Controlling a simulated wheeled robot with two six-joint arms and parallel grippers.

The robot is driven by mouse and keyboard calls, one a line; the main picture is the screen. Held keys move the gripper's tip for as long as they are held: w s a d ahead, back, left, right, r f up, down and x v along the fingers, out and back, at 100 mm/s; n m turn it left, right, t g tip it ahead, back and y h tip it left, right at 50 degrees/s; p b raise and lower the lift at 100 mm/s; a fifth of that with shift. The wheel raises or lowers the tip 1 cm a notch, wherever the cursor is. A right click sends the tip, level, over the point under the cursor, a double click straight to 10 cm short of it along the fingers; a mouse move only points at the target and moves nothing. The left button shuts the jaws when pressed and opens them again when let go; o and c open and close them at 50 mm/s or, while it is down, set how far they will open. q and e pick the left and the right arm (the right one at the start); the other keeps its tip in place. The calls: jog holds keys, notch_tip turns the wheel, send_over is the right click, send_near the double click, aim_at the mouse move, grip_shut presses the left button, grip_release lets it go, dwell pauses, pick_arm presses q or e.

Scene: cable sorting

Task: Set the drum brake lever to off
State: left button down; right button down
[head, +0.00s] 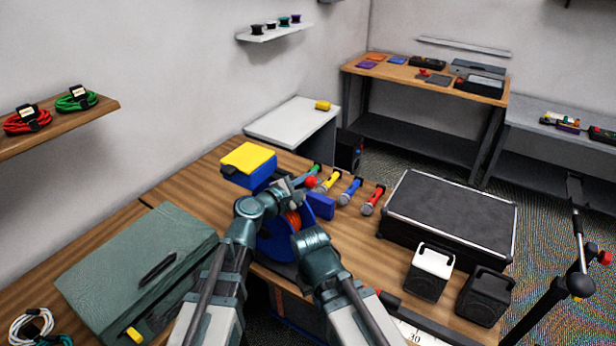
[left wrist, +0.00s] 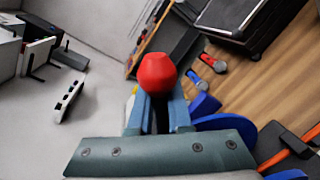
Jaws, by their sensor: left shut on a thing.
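The brake lever's round red knob (head: 311,181) stands above the blue cable drum (head: 275,247), which shows orange-red cable on it. My left gripper (head: 301,184) is shut on the lever just below the knob. In the left wrist view the red knob (left wrist: 156,72) sticks out beyond the two blue-grey fingers of the left gripper (left wrist: 157,108). The lever's stem is hidden between the fingers, and I cannot read any on or off mark. My right arm reaches up in front of the drum and covers part of it; its fingers do not show.
Several microphones with coloured handles (head: 349,191) lie right of the drum. A blue box with a yellow lid (head: 247,165) stands behind it. A green-grey case (head: 135,262) is at left; a black flight case (head: 450,217) and two small speakers (head: 430,272) are at right.

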pick_arm(q)
jog(key=shift+s+d+f+m, duration=0.2)
jog(key=shift+f+m, duration=0.25)
jog(key=shift+m, duration=0.45)
jog(key=c, duration=0.8)
grip_release()
jog(key=shift+f, duration=0.1)
jog(key=shift+c, duration=0.2)
jog(key=v, duration=0.7)
jog(key=shift+s+p, duration=0.25)
jog(key=shift+p, duration=0.2)
jog(key=shift+a, duration=0.15)
